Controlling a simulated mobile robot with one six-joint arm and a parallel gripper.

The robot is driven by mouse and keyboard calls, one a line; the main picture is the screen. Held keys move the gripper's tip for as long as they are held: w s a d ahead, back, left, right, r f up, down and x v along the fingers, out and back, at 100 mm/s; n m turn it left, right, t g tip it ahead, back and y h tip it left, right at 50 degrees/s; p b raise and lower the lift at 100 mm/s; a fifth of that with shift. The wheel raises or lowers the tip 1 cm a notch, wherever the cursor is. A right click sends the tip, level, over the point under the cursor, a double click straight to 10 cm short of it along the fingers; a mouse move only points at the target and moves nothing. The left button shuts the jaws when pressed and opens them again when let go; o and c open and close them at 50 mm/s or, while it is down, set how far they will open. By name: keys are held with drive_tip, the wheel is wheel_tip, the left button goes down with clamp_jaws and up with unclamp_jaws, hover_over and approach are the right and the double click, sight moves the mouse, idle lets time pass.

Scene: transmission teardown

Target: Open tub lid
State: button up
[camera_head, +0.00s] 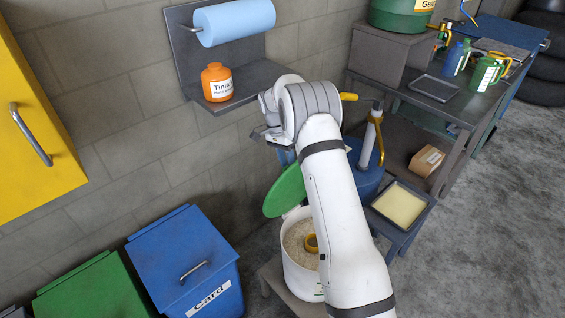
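A white tub (300,279) stands on a low stand in the lower middle, partly behind my arm. Its green lid (286,191) is tilted up at the tub's back edge, and the tub's mouth is uncovered. My gripper (264,134) is above the lid, below the wall shelf's right end, and looks apart from the lid. Its fingers are mostly hidden behind my wrist, so its opening is unclear.
A wall shelf (262,76) with an orange bottle (217,83) and blue paper roll (234,20) is close to my wrist. Blue (185,257) and green (90,290) bins stand left. A blue drum (366,181) and tray (398,206) are right. The right floor is clear.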

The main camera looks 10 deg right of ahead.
drive_tip(key=shift+w, duration=0.1)
wheel_tip(320, 180, up, 10)
drive_tip(key=shift+b, duration=0.45)
idle(0.3)
